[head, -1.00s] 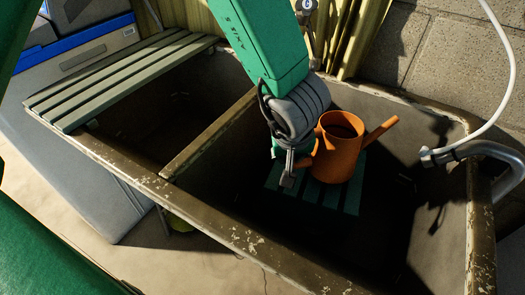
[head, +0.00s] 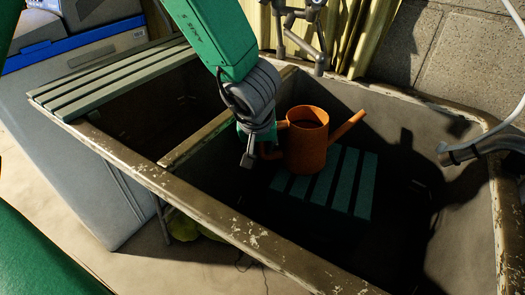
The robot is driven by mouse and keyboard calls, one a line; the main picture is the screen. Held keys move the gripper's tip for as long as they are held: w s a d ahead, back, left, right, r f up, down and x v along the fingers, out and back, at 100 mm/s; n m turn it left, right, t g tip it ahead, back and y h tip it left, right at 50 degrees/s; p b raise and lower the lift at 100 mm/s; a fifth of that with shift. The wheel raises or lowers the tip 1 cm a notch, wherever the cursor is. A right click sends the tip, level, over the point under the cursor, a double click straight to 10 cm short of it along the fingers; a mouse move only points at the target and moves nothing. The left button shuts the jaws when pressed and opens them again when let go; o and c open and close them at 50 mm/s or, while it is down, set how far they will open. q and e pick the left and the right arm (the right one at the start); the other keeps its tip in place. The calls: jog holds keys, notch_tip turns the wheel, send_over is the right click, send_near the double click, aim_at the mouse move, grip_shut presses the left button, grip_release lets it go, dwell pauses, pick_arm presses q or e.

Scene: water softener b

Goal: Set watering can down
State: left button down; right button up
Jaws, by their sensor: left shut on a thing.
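An orange watering can (head: 306,145) is upright in the right basin of the old double sink (head: 262,240). Its spout points to the right and its handle is on the left. My left gripper (head: 256,153) is shut on the can's handle. The can is over the left end of a green slatted rack (head: 335,188) on the basin floor. I cannot tell whether its base touches the slats. My right gripper is not in view.
A divider (head: 205,138) separates the two basins. A slatted board (head: 125,72) lies across the left basin. A faucet (head: 300,25) stands behind the sink, and a metal pipe (head: 480,148) is at the right rim. The right part of the basin is free.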

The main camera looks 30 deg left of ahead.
pick_arm(q)
jog(key=shift+w+d+f, duration=0.1)
jog(key=shift+w+d, duration=0.25)
jog(key=shift+w, duration=0.1)
jog(key=shift+a, duration=0.3)
jog(key=c, duration=1.7)
grip_release()
jog(key=shift+a+f, duration=0.1)
jog(key=shift+d, duration=0.45)
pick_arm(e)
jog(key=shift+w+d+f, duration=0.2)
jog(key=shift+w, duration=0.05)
